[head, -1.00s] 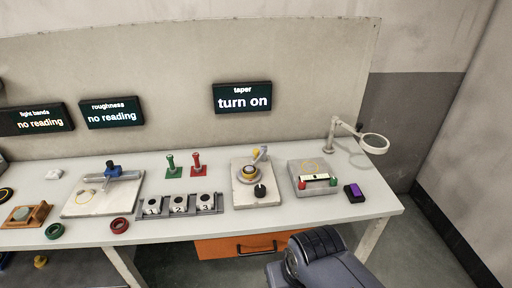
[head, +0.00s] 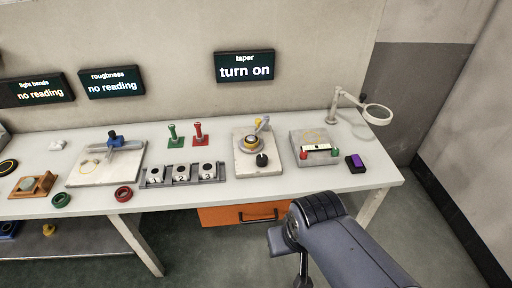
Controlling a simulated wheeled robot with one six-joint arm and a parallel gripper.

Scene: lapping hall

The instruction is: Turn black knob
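The black knob (head: 262,160) is on the front right part of a pale square plate (head: 258,170) on the bench, in the head view. Behind it on the same plate is a round device with a yellow and black centre (head: 250,143) and a small arm with a yellow part. A taper display (head: 244,66) on the back panel reads "turn on". My arm shows at the lower right, in front of the bench, with its grey links away from the knob. My gripper's fingers cannot be made out.
Right of the plate is a grey box with red and green knobs (head: 316,147), then a purple-topped block (head: 356,163) and a magnifier on a stand (head: 377,114). Left are a numbered rack (head: 183,174) and green and red stands. An orange drawer (head: 240,214) is below the bench.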

